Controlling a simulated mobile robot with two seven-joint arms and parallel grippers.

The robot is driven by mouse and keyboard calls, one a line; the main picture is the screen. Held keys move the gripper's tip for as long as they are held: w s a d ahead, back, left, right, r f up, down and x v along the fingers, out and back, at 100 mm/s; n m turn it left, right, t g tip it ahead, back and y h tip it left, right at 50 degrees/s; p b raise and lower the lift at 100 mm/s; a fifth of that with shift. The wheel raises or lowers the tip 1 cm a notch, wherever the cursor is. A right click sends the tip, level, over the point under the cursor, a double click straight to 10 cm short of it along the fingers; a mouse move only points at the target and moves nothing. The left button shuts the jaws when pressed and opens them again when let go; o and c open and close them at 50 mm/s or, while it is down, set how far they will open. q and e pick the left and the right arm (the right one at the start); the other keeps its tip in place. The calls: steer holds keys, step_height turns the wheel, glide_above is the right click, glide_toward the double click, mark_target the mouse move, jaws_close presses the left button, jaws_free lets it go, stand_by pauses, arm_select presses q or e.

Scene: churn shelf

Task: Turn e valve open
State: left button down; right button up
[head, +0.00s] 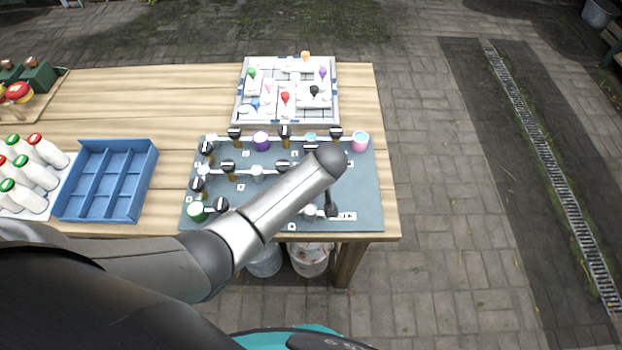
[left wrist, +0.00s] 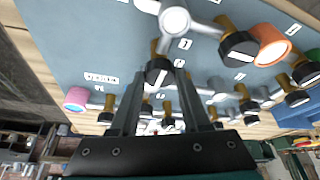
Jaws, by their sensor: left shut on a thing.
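The blue-grey valve board (head: 365,190) lies on the wooden table, with grey pipes and several black-handled valves on brass stems. My left arm reaches across it, and the left gripper (head: 331,207) is low over the board's front right part. In the left wrist view the gripper (left wrist: 158,82) is shut on a black valve handle (left wrist: 158,68), which sits between the fingertips. Small letter labels stand by the valves, but I cannot read which one marks the held valve. Another black valve handle (left wrist: 238,48) is beside it. My arm hides part of the board. My right gripper is not in view.
Coloured round caps stand on the board: pink (head: 361,141), purple (head: 261,141) and green (head: 197,212). A grey tray with coloured pegs (head: 243,110) lies behind it. A blue divided crate (head: 150,165) and several white bottles (head: 35,170) are at the left.

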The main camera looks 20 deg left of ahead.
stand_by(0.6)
arm_select(q)
steer(key=shift+c, duration=1.8)
jaws_free()
steer(key=p+v, duration=0.2)
steer(key=v, duration=1.3)
steer(key=shift+d, duration=0.2)
steer(key=shift+w, duration=0.1)
